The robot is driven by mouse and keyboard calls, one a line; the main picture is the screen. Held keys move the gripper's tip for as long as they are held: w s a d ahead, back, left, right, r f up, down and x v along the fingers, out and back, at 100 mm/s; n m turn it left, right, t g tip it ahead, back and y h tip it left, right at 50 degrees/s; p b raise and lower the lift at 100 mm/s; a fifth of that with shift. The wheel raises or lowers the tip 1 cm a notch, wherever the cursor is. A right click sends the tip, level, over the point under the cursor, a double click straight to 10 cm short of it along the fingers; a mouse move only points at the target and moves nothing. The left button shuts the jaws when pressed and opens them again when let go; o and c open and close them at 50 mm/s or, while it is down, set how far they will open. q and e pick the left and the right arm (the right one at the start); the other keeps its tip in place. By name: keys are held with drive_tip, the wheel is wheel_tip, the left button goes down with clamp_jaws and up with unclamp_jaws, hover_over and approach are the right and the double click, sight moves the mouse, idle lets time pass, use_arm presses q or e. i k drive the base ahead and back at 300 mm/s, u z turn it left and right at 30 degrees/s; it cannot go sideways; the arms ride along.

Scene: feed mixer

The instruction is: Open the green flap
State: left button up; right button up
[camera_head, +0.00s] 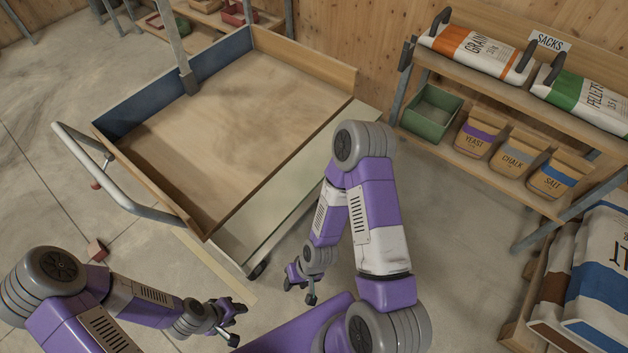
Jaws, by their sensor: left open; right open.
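I cannot make out a flap that is clearly green. A flat cart (348,78) with raised wooden and blue sides stands ahead of me, its bed bare. A pale, slightly greenish strip (262,232) runs along its near right side; whether it is a flap I cannot tell. My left gripper (229,322) is open and empty, low over the floor in front of the cart. My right gripper (301,285) is open and empty, just right of the cart's near corner and apart from it. My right arm hides part of the cart's right side.
A shelf rack at right holds a green bin (431,112), a grain sack (476,52), a pellets sack (583,98) and smaller bags. A metal handle (115,185) juts from the cart's left. A small block (97,250) lies on the floor.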

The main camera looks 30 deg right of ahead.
sight(241, 238)
drive_tip(key=k, duration=0.85)
drive_tip(key=z, duration=1.65)
drive_tip(key=i, duration=1.2)
drive_tip(key=u, duration=2.4)
drive_tip(key=i, duration=0.5)
drive_tip(key=z, duration=0.1)
